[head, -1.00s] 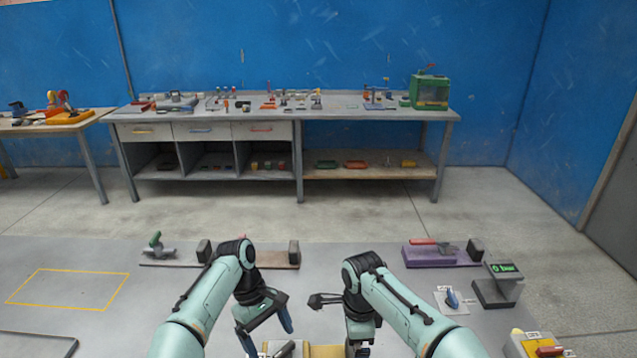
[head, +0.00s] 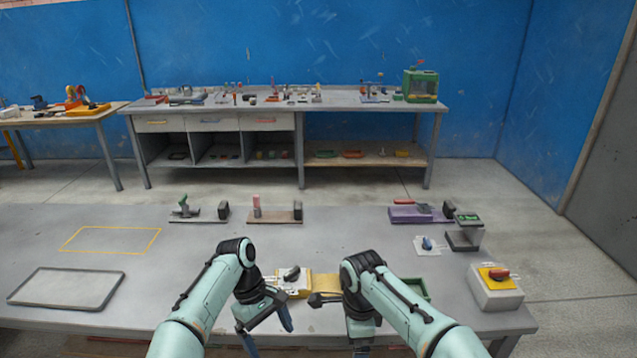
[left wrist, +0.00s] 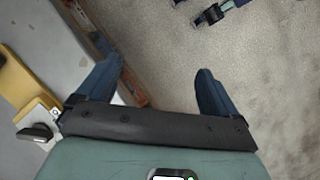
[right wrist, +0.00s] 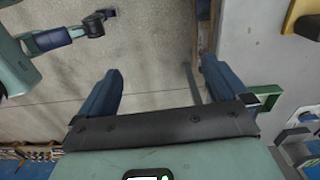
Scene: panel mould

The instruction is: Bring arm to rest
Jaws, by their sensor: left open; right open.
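My left gripper (head: 268,335) hangs at the near edge of the grey table in the head view. In the left wrist view its two blue fingers (left wrist: 155,88) are wide apart with nothing between them, over the floor beyond the table edge. My right gripper is mostly hidden behind its own arm in the head view. In the right wrist view its fingers (right wrist: 160,85) are also apart and empty, over the floor. Both arms are bent, with the forearms coming in from the bottom of the head view.
The grey table (head: 190,250) holds a yellow-based fixture (head: 293,281), a green tray (head: 417,289), a box with a red knob (head: 497,282), a dark-framed panel (head: 67,287), clamps at the back and a purple block (head: 415,215). A workbench (head: 300,108) stands behind, across open floor.

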